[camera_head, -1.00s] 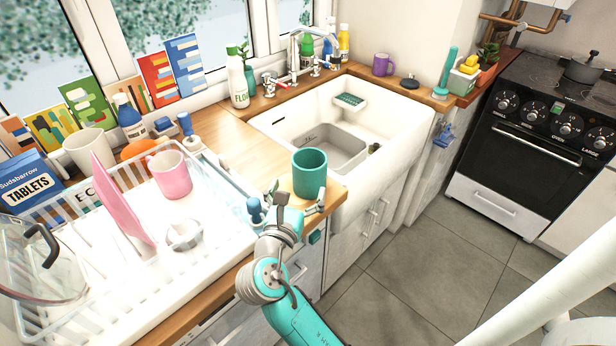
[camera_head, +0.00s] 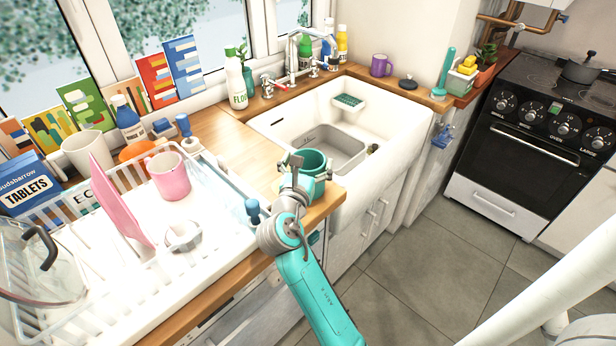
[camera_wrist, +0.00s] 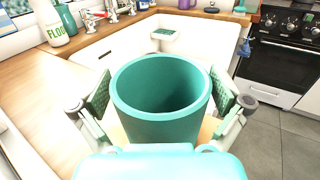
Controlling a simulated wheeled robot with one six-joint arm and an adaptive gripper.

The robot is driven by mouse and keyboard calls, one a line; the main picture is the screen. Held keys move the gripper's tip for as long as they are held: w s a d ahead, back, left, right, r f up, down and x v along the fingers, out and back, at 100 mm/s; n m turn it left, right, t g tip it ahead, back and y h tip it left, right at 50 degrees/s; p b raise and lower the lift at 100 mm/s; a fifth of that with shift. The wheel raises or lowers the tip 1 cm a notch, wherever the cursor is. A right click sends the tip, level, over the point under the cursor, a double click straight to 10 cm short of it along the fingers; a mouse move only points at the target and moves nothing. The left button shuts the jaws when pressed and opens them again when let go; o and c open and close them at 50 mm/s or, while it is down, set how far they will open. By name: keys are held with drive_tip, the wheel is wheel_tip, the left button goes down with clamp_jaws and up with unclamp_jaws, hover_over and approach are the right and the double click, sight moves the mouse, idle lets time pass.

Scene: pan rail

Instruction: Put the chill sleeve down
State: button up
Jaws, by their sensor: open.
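The chill sleeve is a teal open-topped cylinder (camera_head: 313,163). It stands upright on the wooden counter by the sink's front left corner, and it fills the middle of the wrist view (camera_wrist: 161,98). My gripper (camera_head: 301,172) is around the sleeve, one finger on each side. In the wrist view the open fingers of my gripper (camera_wrist: 163,95) flank the sleeve, with a visible gap on the right and a narrower one on the left. The sleeve's base is hidden by my gripper and arm.
The white sink (camera_head: 405,125) lies just behind and right of the sleeve. A dish rack (camera_head: 215,262) with a pink mug (camera_head: 169,178) stands at the left. A dish brush (camera_head: 253,208) is near my wrist. Bare counter (camera_head: 222,135) lies between rack and sink.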

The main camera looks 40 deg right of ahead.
drive_tip(key=c, duration=1.5)
